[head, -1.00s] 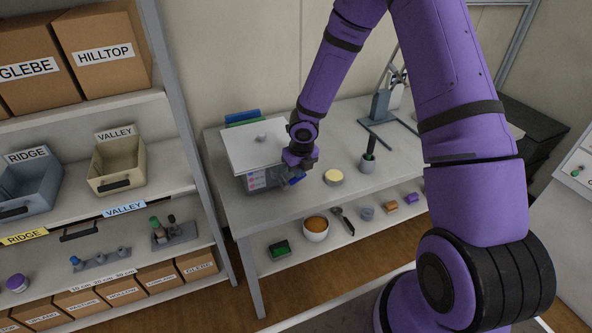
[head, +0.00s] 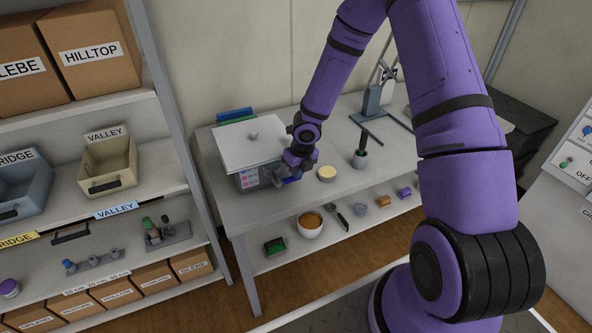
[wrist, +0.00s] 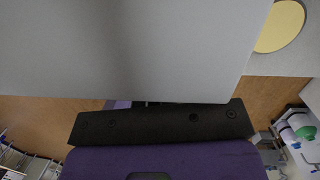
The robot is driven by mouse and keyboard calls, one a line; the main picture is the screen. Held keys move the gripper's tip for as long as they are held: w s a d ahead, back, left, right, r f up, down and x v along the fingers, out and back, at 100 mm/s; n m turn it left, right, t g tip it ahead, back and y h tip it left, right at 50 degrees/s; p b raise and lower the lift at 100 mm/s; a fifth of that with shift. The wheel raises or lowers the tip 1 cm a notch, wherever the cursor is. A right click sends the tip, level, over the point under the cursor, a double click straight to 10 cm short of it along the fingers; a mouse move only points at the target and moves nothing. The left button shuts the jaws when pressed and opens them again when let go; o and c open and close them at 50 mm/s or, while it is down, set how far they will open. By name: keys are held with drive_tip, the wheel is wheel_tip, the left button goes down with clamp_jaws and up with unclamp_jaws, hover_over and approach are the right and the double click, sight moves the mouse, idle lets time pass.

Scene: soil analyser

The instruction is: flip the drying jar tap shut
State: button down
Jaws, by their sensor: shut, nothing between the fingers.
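In the wrist view a plain grey surface (wrist: 120,50) fills the upper part, close to the dark gripper body. The fingertips are hidden there.
A cream disc (head: 327,173) lies just right of my gripper, also in the wrist view (wrist: 281,25). The lower shelf holds a bowl (head: 310,226). A storage rack (head: 195,170) stands left.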

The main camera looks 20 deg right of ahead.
drive_tip(key=shift+d+f+y, duration=0.1)
drive_tip(key=shift+f+y, duration=0.1)
drive_tip(key=shift+y, duration=0.1)
idle(0.4)
drive_tip(key=shift+r, duration=0.1)
